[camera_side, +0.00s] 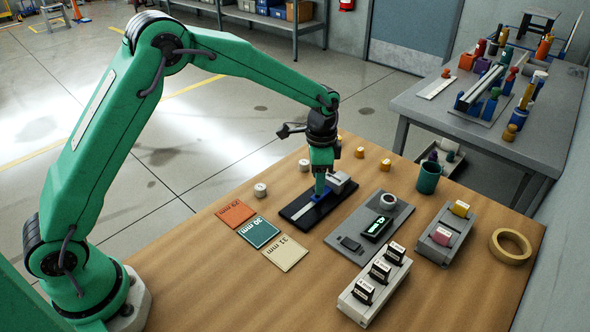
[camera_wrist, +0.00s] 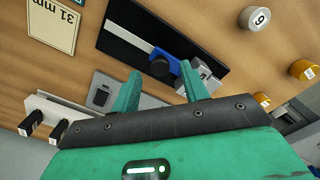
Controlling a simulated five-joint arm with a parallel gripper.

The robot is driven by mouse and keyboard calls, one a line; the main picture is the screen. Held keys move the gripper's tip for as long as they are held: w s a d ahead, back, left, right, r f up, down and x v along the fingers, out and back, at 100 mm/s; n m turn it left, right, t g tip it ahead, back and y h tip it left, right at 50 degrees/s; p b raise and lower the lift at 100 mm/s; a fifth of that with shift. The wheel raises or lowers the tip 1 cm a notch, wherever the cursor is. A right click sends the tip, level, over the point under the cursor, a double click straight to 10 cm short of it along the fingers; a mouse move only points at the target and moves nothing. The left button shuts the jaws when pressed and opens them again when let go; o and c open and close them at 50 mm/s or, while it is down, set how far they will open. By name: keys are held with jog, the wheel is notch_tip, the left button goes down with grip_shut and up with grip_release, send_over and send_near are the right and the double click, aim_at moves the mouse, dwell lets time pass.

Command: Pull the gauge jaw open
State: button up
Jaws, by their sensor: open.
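The gauge is a silver rail with a blue sliding jaw (camera_wrist: 165,54) and a grey block (camera_wrist: 200,72) at one end, on a black base (camera_side: 296,213). In the side view the grey block (camera_side: 341,181) is right of my gripper (camera_side: 320,188), which points down over the gauge and hides part of it. In the wrist view my gripper (camera_wrist: 160,68) is open, with its two green fingers apart. Any gap between jaw and block is unclear.
Orange (camera_side: 236,214), teal (camera_side: 258,232) and cream (camera_side: 285,252) mats marked in millimetres lie left of the gauge. A grey plate with a display (camera_side: 376,228), a white rack (camera_side: 358,309), a mug (camera_side: 429,177) and tape (camera_side: 511,246) stand right. The front-left tabletop is clear.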

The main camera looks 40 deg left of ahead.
jog(key=shift+f, duration=0.95)
grip_shut()
jog(key=shift+s, duration=2.15)
grip_release()
jog(key=shift+w+r, duration=0.1)
jog(key=shift+r, duration=0.05)
